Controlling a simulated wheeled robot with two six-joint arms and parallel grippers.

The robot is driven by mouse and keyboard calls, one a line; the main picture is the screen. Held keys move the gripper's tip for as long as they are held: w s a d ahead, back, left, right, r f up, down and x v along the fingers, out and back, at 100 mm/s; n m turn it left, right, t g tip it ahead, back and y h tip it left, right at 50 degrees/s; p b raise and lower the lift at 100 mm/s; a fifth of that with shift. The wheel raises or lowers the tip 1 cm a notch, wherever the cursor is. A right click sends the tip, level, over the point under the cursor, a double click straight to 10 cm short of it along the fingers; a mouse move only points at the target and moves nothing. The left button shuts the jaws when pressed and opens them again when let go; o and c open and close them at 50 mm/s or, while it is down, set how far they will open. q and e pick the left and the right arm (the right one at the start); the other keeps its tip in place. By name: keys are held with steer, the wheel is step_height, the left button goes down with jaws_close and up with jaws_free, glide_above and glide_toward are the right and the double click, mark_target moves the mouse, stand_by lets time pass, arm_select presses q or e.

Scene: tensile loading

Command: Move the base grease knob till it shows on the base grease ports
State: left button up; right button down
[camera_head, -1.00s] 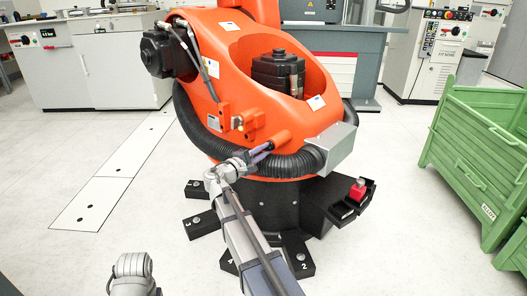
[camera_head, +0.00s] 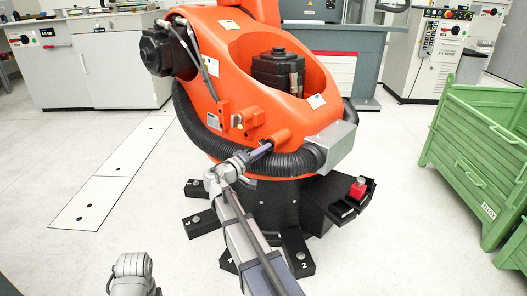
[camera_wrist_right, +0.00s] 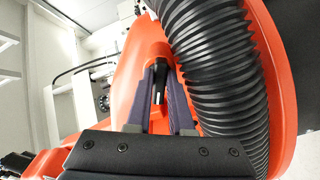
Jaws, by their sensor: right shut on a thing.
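The large orange robot (camera_head: 235,85) stands on a black base (camera_head: 275,205) in the middle of the head view. My right gripper (camera_head: 265,148) reaches its lower front, beside the thick black corrugated hose. In the right wrist view, my right gripper's fingers (camera_wrist_right: 161,92) are shut on a small black piece, apparently the base grease knob (camera_wrist_right: 160,88), against the orange casting. In the head view, the fingers hide this knob. I cannot make out the base grease ports or the knob's setting. Only a grey part of my left arm shows at the bottom left; its gripper is out of view.
The black hose (camera_wrist_right: 215,65) curves close along the right of my fingers. Several black feet (camera_head: 296,252) spread from the base. A green crate (camera_head: 478,160) stands far right. The floor at left is clear.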

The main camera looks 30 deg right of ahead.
steer(key=shift+m, duration=0.4)
steer(key=c, duration=0.8)
jaws_free()
steer(key=shift+n, duration=0.3)
